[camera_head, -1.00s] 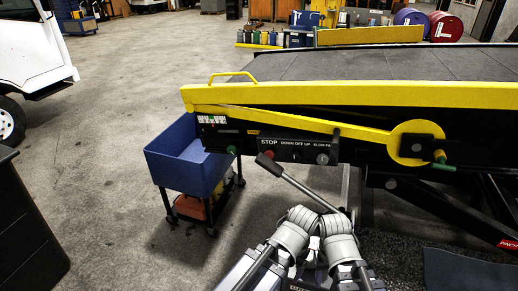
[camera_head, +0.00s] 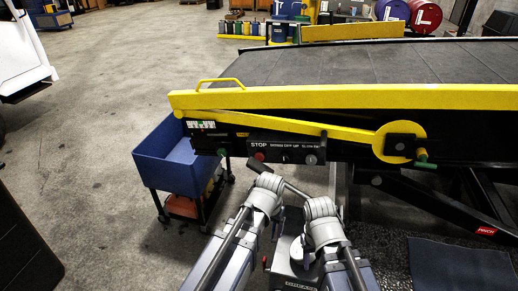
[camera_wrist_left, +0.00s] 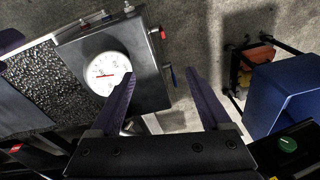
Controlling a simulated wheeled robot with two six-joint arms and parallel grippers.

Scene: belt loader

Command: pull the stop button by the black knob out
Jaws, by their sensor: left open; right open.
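The red stop button (camera_head: 259,156) sits under the STOP label on the black control panel (camera_head: 286,152) on the loader's side. Just below it is a black knob (camera_head: 252,165) on the end of a lever; my left arm covers part of the lever. My left gripper (camera_head: 277,228) is below and in front of the panel, apart from the button, and points downward. In the left wrist view its two dark fingers (camera_wrist_left: 160,76) are open and empty; the stop button is not visible there. My right gripper (camera_head: 310,254) is low to the right, largely hidden by its arm.
A grey box with a white gauge (camera_wrist_left: 107,73) lies beneath the left gripper. A blue bin on a cart (camera_head: 172,160) stands left of the panel. A green button (camera_head: 222,152) and a yellow rail (camera_head: 340,97) are on the loader.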

